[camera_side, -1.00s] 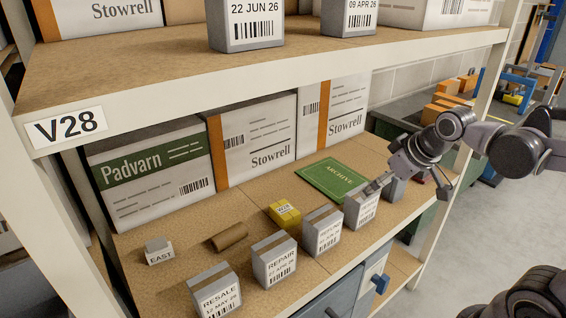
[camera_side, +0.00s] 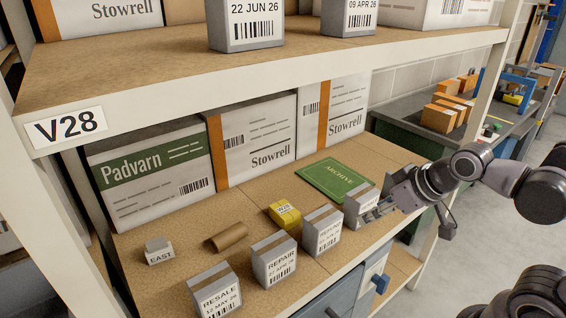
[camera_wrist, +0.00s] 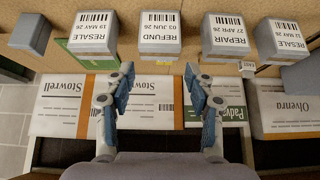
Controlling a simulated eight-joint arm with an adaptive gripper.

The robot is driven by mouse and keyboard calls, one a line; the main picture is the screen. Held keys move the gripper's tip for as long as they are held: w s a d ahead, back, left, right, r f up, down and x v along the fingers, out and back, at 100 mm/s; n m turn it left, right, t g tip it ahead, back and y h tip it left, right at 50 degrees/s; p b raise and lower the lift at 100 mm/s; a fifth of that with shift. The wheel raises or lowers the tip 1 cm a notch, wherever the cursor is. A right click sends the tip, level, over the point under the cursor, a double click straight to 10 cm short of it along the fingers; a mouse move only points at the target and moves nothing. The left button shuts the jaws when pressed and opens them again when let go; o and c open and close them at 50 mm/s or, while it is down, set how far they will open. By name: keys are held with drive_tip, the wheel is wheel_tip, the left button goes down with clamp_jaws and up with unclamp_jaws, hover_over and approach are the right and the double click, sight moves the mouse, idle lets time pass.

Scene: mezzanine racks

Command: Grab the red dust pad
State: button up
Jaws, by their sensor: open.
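I cannot make out a red dust pad in either current view. My gripper (camera_side: 378,209) is at the right end of the shelf's front edge in the side view, close to the rightmost labelled box (camera_side: 359,200). In the wrist view my gripper (camera_wrist: 159,72) has its two blue-padded fingers spread wide with nothing between them. The REFUND box (camera_wrist: 172,34) lies just beyond the fingertips there. The area behind my gripper in the side view is hidden.
A REPAIR box (camera_side: 275,262) and a RESALE box (camera_side: 216,292) line the shelf front. Behind them are a yellow box (camera_side: 285,214), a brown tube (camera_side: 229,237) and a green ARCHIVE folder (camera_side: 334,178). Large cartons (camera_side: 252,138) stand at the back; the upper shelf (camera_side: 250,75) overhangs.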

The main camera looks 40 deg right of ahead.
drive_tip(key=w+d+r+n+g+h, duration=0.1)
drive_tip(key=w+d+r+n+h, duration=0.1)
drive_tip(key=w+d+n, duration=0.65)
drive_tip(key=w+d+r+n+g+h, duration=0.15)
drive_tip(key=w+d, duration=0.45)
drive_tip(key=d, duration=0.8)
drive_tip(key=d+f+n+g, duration=0.1)
drive_tip(key=d+f, duration=0.3)
drive_tip(key=d, duration=0.5)
drive_tip(key=d+f+n+g, duration=0.2)
drive_tip(key=d+f+n, duration=0.2)
drive_tip(key=d, duration=0.5)
drive_tip(key=s+d+f+n+g+h, duration=0.1)
drive_tip(key=d+f+n, duration=0.2)
drive_tip(key=d, duration=0.6)
drive_tip(key=shift+f+g, duration=0.35)
drive_tip(key=shift+f, duration=0.05)
drive_tip(key=x, duration=0.5)
drive_tip(key=shift+d+f, duration=0.15)
drive_tip(key=shift+f, duration=0.05)
drive_tip(key=x, duration=0.4)
drive_tip(key=shift+w+d+f, duration=0.1)
drive_tip(key=shift+d+f, duration=0.05)
drive_tip(key=shift+d, duration=0.15)
drive_tip(key=shift+d+f, duration=0.1)
drive_tip(key=shift+f, duration=0.2)
drive_tip(key=shift+f, duration=0.2)
